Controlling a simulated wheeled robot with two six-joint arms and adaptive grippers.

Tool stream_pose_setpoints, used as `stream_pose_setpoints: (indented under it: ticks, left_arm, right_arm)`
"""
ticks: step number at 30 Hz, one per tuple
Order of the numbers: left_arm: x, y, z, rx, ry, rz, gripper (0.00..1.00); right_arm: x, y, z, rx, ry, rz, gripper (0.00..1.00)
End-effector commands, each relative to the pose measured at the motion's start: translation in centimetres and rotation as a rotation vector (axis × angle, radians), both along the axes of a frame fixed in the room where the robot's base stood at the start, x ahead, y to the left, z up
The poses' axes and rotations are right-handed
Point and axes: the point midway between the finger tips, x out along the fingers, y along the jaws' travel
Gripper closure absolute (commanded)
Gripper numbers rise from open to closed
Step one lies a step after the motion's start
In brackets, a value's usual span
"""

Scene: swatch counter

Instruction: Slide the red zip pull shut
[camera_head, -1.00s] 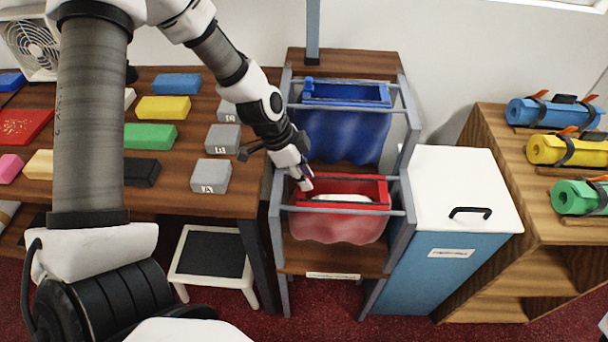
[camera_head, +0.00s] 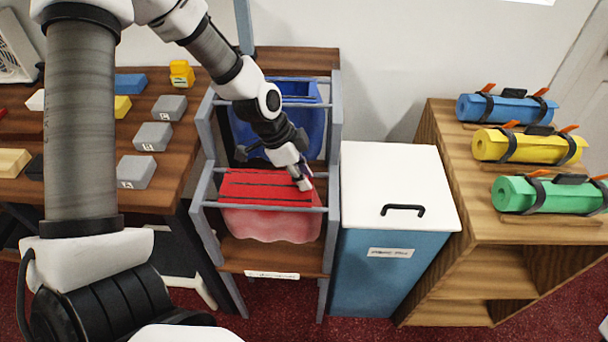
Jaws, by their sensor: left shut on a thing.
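The red pouch (camera_head: 270,222) hangs in the front of a grey rack, below and in front of the blue pouch (camera_head: 246,134). Its red top (camera_head: 250,184) is closed over, with a dark line running left to right and no opening showing. My left gripper (camera_head: 303,183) is at the right end of this top, pointing down and shut. The red zip pull is hidden at the fingertips, where the jaws are closed on it. My right gripper is not in view.
Grey rack rails (camera_head: 334,150) flank the pouches closely. A white-lidded blue bin (camera_head: 385,185) stands right of the rack, then a wooden shelf with blue, yellow and green rolls (camera_head: 545,195). A table with grey blocks (camera_head: 152,136) is at left.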

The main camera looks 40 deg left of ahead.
Motion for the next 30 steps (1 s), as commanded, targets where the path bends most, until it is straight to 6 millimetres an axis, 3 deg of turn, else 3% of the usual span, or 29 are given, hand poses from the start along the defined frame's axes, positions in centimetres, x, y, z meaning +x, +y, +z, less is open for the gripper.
stream_pose_setpoints:
  ticks: [7, 8, 9, 10, 22, 26, 30]
  left_arm:
    - [0.1, 0.0, 0.1, 0.000, -0.004, 0.003, 1.00]
    - [0.1, 0.0, 0.1, 0.000, -0.004, 0.004, 0.74]
    - [0.1, 0.0, 0.1, 0.000, -0.004, 0.004, 0.60]
    - [0.1, 0.0, 0.1, 0.000, -0.004, 0.003, 0.52]
    - [0.0, 0.2, 0.8, -0.004, -0.003, 0.000, 0.52]
    - [-0.3, 0.8, 2.6, -0.005, -0.008, 0.001, 0.52]
    - [-1.0, 2.0, 6.1, -0.003, -0.011, 0.002, 0.52]
  right_arm:
    - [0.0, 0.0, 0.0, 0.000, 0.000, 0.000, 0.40]
    - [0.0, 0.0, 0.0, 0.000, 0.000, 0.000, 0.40]
    - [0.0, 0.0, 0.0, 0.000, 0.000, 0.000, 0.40]
    - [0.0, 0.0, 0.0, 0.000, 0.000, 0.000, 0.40]
    - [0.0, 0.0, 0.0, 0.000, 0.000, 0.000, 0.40]
    - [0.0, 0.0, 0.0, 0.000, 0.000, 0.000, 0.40]
    - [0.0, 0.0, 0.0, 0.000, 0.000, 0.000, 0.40]
